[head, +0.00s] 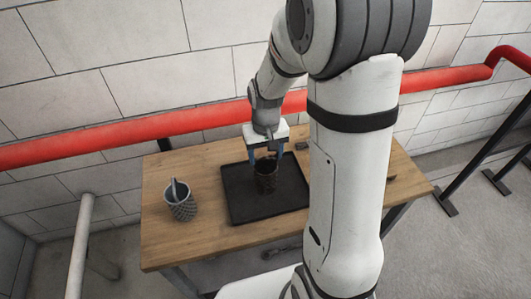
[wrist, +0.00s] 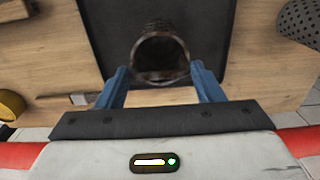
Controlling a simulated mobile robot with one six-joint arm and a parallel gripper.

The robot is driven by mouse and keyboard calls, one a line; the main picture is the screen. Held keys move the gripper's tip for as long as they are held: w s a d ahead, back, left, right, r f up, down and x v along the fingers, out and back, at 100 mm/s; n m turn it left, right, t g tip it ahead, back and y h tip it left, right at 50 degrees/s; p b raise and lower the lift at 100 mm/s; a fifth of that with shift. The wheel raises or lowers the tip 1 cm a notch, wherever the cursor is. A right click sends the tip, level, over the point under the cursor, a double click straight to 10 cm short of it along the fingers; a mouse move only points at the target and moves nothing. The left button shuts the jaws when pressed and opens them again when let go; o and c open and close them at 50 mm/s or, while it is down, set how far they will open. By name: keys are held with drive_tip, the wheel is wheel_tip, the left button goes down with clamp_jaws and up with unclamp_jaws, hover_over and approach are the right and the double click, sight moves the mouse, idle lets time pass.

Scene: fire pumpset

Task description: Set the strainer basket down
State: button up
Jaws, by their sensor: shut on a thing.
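The strainer basket (head: 266,180) is a dark brown, open-topped cylinder. It shows in the wrist view (wrist: 160,52) with its round mouth facing the camera. My gripper (head: 266,157) points down from above, its blue fingers on either side of the basket's rim; the fingers also show in the wrist view (wrist: 162,76). It is shut on the basket. The basket stands about upright over the middle of the black tray (head: 240,206) on the wooden table. I cannot tell whether its bottom touches the tray.
A grey perforated cup (head: 181,208) with a handle sticking out stands on the wooden table (head: 165,245), left of the tray. In the wrist view, a brush-like tool (wrist: 75,99) and a yellow object (wrist: 10,105) lie left. A red pipe (head: 180,122) runs along the wall behind.

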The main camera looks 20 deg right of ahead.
drive_tip(key=shift+f, duration=0.1)
drive_tip(key=o, duration=1.1)
drive_tip(key=shift+f, duration=0.1)
drive_tip(key=o, duration=0.5)
drive_tip(key=shift+c, duration=0.2)
wheel_tip(320, 180, up, 12)
drive_tip(key=s+r+t, duration=0.2)
drive_tip(key=s+t, duration=0.1)
drive_tip(key=s, duration=1.2)
drive_tip(key=shift+d+r, duration=0.15)
drive_tip(key=shift+r, duration=0.25)
